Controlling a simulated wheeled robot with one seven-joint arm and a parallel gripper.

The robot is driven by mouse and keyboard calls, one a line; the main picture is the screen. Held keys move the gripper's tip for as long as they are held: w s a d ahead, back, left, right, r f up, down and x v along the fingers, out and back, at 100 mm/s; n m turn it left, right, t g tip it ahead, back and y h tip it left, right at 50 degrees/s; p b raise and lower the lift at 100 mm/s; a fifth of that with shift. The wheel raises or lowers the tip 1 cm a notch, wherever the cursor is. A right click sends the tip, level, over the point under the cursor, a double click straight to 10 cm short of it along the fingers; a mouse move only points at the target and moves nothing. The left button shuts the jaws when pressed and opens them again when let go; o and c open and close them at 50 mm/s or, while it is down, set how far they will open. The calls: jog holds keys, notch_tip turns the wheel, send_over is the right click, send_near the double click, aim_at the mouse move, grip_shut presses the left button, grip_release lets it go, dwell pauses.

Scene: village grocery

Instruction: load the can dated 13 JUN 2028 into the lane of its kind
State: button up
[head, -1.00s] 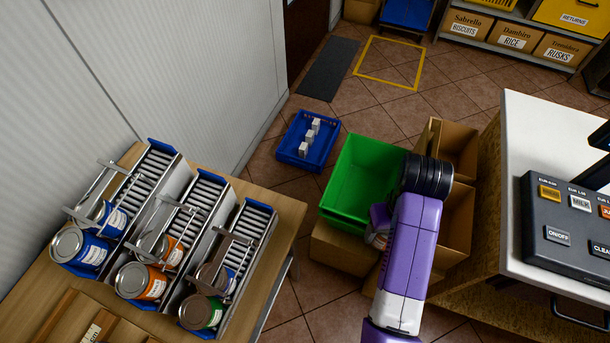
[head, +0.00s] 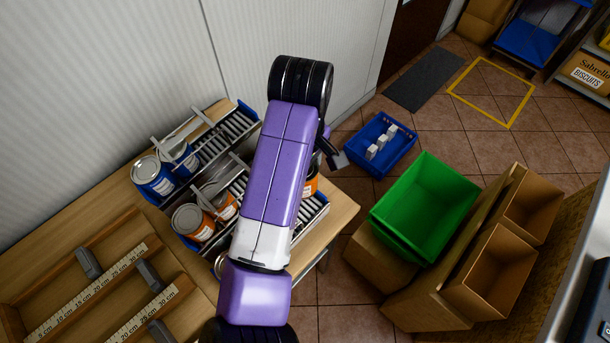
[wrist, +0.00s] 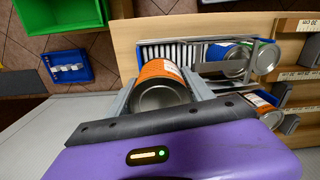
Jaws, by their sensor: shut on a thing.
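My gripper (wrist: 163,90) is shut on an orange-labelled can (wrist: 158,69), with a grey finger on each side and the can's metal end facing the wrist camera. The can is beside the roller end of a lane in that view; its date cannot be read. In the head view my arm covers most of the gripper; a bit of orange (head: 311,186) shows beside it. The left lane (head: 236,122) holds blue cans (head: 153,177). The middle lane (head: 239,186) holds orange cans (head: 193,223).
Metal bars and side walls rise over the lanes. A wooden tray with measuring strips (head: 95,290) lies front left on the table. A green crate (head: 425,205), a blue crate (head: 381,145) and open cardboard boxes (head: 490,270) stand to the right. A wall is behind the lanes.

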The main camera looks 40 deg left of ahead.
jog(key=b, duration=0.9)
send_over(304, 209)
jog(key=shift+w+a+f, duration=0.1)
jog(key=shift+a+f, duration=0.05)
jog(key=shift+f, duration=1.95)
jog(key=shift+a+f, duration=0.1)
jog(key=shift+f, duration=2)
jog(key=shift+d+f+b, duration=0.25)
jog(key=shift+f+b, duration=0.8)
jog(key=shift+b, duration=0.05)
jog(key=o, duration=1.7)
jog(key=shift+f, duration=0.1)
jog(key=r+p, duration=0.1)
jog(key=r, duration=0.2)
jog(key=r+p, duration=0.1)
jog(key=r, duration=0.2)
jog(key=r+p, duration=0.1)
jog(key=r, duration=0.2)
jog(key=shift+a+r, duration=0.25)
jog(key=shift+r, duration=0.55)
jog(key=shift+p, duration=0.3)
